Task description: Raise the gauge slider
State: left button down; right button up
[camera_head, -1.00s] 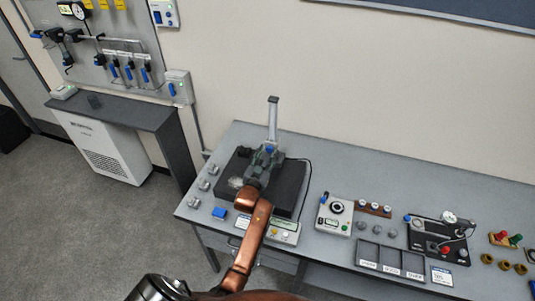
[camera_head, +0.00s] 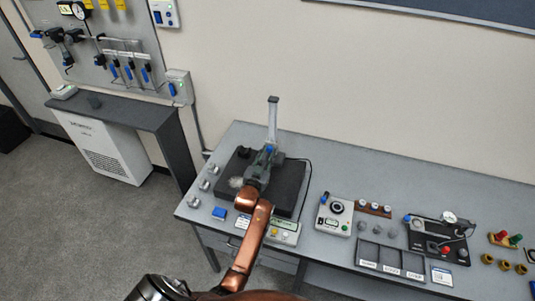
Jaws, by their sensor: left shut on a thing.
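The height gauge's upright grey column (camera_head: 273,115) stands on a dark plate (camera_head: 289,196) at the left end of the bench. The gauge slider (camera_head: 269,149), with a small blue part, sits low on the column, largely hidden by my gripper. My left gripper (camera_head: 264,158) reaches in from the front over the plate and is shut on the slider. The fingertips are small and partly hidden by the wrist. My right gripper is not in view.
Small grey knobs and a blue block (camera_head: 219,213) lie left of the plate. A control box (camera_head: 333,214), sorting trays (camera_head: 391,259) and a dial-gauge fixture (camera_head: 437,238) stand to the right. A cable runs right of the plate. The bench's back strip is clear.

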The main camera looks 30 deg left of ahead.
aim_at(268, 156)
pick_arm(q)
notch_tip(268, 156, up, 12)
jog(key=p, duration=1)
jog(key=shift+r, duration=0.15)
jog(key=c, duration=1.7)
grip_release()
jog(key=shift+o, duration=0.2)
jog(key=v, duration=1.2)
